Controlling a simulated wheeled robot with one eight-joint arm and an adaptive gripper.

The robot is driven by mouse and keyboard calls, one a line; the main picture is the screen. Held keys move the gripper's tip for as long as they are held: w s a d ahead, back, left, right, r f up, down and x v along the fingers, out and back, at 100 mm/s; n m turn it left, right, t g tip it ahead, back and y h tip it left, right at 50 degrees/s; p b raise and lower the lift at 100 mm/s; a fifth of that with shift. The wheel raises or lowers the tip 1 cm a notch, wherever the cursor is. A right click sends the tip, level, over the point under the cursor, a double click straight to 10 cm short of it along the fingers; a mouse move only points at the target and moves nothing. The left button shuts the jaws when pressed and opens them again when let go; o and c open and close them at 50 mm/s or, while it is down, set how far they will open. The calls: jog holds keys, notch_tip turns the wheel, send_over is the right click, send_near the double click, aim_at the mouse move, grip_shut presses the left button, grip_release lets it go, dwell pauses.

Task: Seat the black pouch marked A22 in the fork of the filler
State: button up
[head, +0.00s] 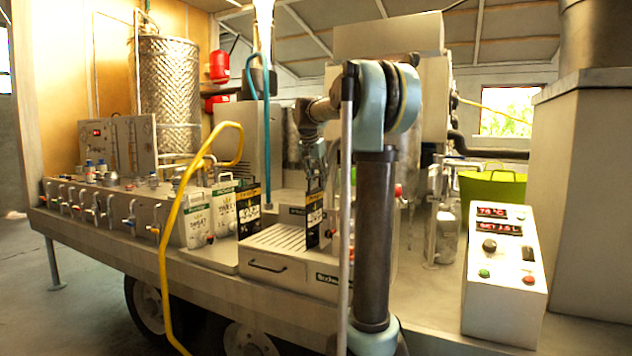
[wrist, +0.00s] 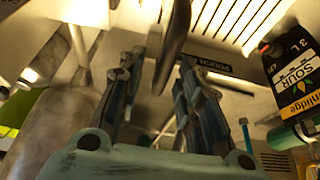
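A black pouch (head: 315,215) with a yellow band at its top is upright above the right end of the filler's slatted tray (head: 282,238). Its A22 mark is too small to read. My gripper (head: 314,158) points down just above it. In the wrist view, a dark narrow shape, apparently this pouch seen edge-on (wrist: 173,42), lies between the fingers (wrist: 158,68). The fingers are apart, with a visible gap beside it on the left. The filler's fork is not clearly visible, so I cannot tell whether the pouch rests in it.
Another black pouch (head: 249,209) stands left of the tray, also in the wrist view, marked SOUR (wrist: 295,62). Green-and-white pouches (head: 197,222) stand farther left. A yellow hose (head: 168,240) hangs over the front edge. A control box (head: 503,272) and a green tub (head: 491,187) are right.

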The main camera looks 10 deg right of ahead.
jog(key=v, duration=1.1)
jog(key=shift+r, duration=0.25)
jog(key=shift+s, duration=0.2)
jog(key=s+d+f+n+g+y, duration=0.1)
jog(key=s+f+n, duration=0.6)
jog(key=s+f, duration=3.3)
notch_tip(320, 180, down, 4)
jog(key=shift+s+d+r+g+y, duration=0.1)
jog(key=shift+s+d+g+y, duration=0.2)
jog(key=shift+d+y, duration=0.5)
jog(key=shift+a, duration=0.15)
